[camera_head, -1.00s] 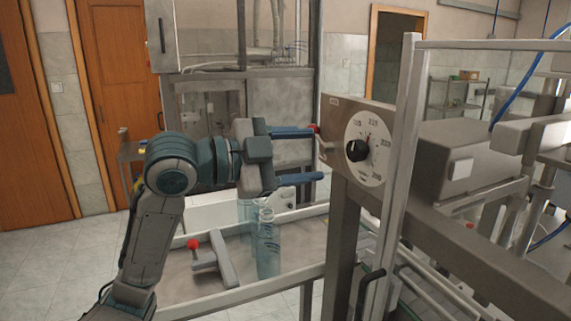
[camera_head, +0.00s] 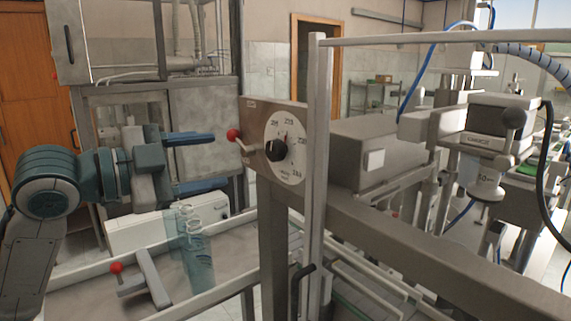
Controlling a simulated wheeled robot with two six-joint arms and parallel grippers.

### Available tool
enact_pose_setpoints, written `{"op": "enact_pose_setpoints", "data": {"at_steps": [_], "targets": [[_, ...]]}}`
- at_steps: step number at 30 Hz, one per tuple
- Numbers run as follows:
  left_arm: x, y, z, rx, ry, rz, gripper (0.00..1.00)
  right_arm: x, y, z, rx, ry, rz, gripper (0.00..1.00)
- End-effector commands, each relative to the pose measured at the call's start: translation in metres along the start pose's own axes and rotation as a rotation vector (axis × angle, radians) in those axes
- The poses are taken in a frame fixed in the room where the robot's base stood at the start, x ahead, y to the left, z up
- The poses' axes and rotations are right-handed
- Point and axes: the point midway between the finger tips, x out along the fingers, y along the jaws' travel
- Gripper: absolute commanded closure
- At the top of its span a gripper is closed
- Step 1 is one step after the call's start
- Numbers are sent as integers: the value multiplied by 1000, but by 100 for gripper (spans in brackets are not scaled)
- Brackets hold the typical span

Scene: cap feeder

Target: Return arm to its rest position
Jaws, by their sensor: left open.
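My left gripper (camera_head: 212,162) comes in from the left and is open, its two blue fingers spread one above the other and pointing right. Nothing is between the fingers. A gap shows between the upper fingertip and the lever. My right gripper is not in the view.
Below the gripper, clear bluish bottles (camera_head: 193,250) stand in a metal-railed tray. A second red-knobbed lever (camera_head: 117,267) is to their left. A metal frame post (camera_head: 318,150) rises right of the dial. Machinery with a grey box (camera_head: 372,150) fills the right.

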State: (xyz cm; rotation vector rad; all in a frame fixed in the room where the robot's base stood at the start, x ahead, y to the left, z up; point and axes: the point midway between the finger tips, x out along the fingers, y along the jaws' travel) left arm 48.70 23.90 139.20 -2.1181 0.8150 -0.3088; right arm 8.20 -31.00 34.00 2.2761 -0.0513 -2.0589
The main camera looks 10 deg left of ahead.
Motion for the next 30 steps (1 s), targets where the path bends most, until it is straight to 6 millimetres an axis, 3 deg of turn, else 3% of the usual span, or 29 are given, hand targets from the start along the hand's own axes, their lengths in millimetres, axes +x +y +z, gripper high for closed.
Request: {"op": "enact_pose_setpoints", "data": {"at_steps": [5,11,15,20,26,30], "targets": [[10,14,19,-47,-31,10,44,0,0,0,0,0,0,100],[34,70,83,-213,-161,32,44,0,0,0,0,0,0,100],[43,127,136,-361,-292,42,44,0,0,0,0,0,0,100],[37,202,190,-533,-465,46,44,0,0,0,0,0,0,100],[5,303,240,-738,-715,39,44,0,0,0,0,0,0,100],[-32,373,262,-867,-906,26,44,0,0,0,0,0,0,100]]}}
